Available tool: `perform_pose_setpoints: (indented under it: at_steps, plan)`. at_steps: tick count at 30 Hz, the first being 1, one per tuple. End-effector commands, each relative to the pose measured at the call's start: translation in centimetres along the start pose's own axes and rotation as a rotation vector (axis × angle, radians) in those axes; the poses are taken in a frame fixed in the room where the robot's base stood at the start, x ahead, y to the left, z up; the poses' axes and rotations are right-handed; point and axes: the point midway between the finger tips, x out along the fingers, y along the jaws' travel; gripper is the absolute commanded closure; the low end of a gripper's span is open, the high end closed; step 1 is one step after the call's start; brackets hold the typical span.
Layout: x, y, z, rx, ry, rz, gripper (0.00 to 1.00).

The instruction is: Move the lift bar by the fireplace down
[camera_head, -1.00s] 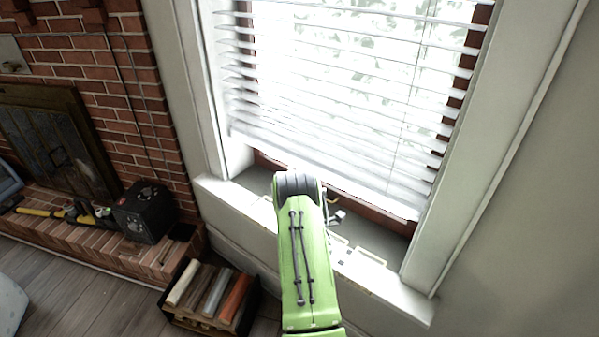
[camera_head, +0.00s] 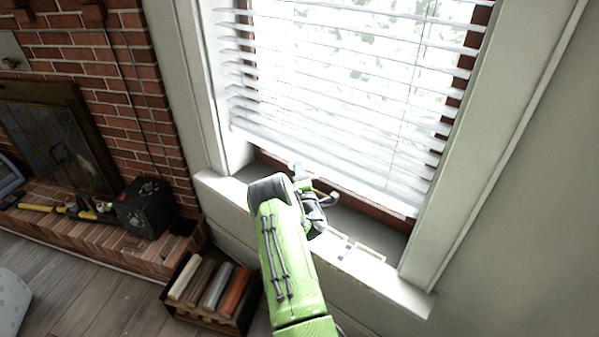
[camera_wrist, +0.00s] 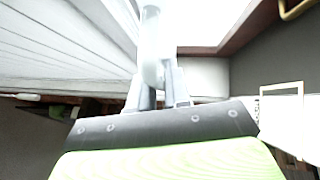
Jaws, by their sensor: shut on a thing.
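White horizontal blinds (camera_head: 340,110) hang over the window, and their bottom edge sits a little above the sill. My gripper (camera_head: 308,200) is low in front of the window, near the blinds' lower left part. In the wrist view my gripper (camera_wrist: 162,88) has its two fingers close together at the foot of a pale, rounded bar (camera_wrist: 151,45). It is shut on this bar, which looks like the lift bar. The bar's pale end (camera_head: 297,171) shows just beyond my gripper in the head view. My arm and gripper hide part of the sill and the bar.
The white window sill (camera_head: 415,297) runs below, with pale rectangular frames (camera_head: 368,254) on it. The brick fireplace (camera_head: 135,85) is at left, with a dark box (camera_head: 146,207) on its hearth. A log crate (camera_head: 212,295) stands on the floor near my arm.

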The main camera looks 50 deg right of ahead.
Motion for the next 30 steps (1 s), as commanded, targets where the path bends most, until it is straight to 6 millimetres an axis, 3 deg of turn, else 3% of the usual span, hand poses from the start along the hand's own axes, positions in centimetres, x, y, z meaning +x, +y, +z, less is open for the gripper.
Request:
perform_pose_setpoints:
  at_steps: [10, 24, 30]
  plan:
    - [-0.2, -1.1, -0.1, 0.000, 0.000, -0.001, 1.00]
    - [-1.2, -8.9, -1.1, 0.000, -0.001, -0.003, 1.00]
    - [-1.3, -9.8, -1.2, 0.000, -0.001, -0.003, 1.00]
